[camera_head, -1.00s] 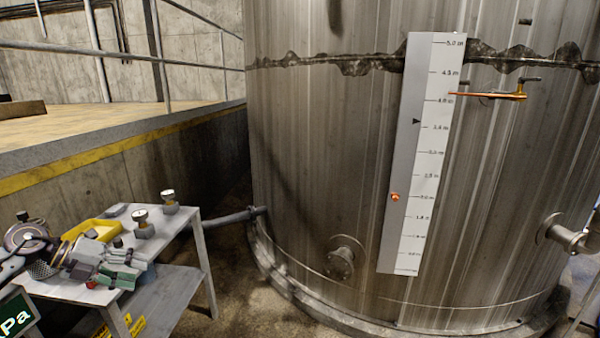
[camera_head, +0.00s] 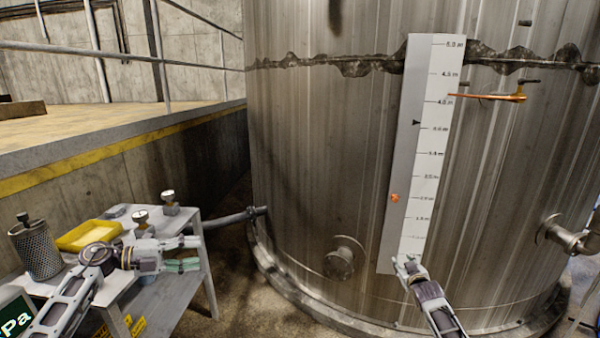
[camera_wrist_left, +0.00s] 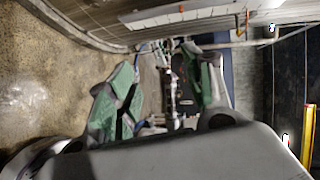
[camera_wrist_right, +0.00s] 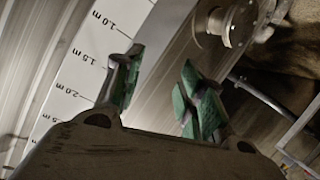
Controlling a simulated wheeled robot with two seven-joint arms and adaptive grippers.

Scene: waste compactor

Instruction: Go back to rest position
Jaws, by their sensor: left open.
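My left gripper (camera_head: 188,254) is above the right side of the small metal table. Its green-padded fingers are spread apart with nothing between them, as the left wrist view (camera_wrist_left: 160,88) shows. My right gripper (camera_head: 408,265) is in front of the lower end of the white level scale (camera_head: 432,150) on the big steel tank (camera_head: 300,150). In the right wrist view (camera_wrist_right: 163,85) its green-padded fingers are apart and empty. I cannot tell from the head view how far it is from the tank.
The table (camera_head: 190,292) holds a yellow tray (camera_head: 90,235), a mesh cylinder (camera_head: 37,250) and small gauges (camera_head: 168,200). A flanged pipe stub (camera_head: 345,258) and an orange-handled valve (camera_head: 515,95) stick out of the tank. The floor between table and tank is clear.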

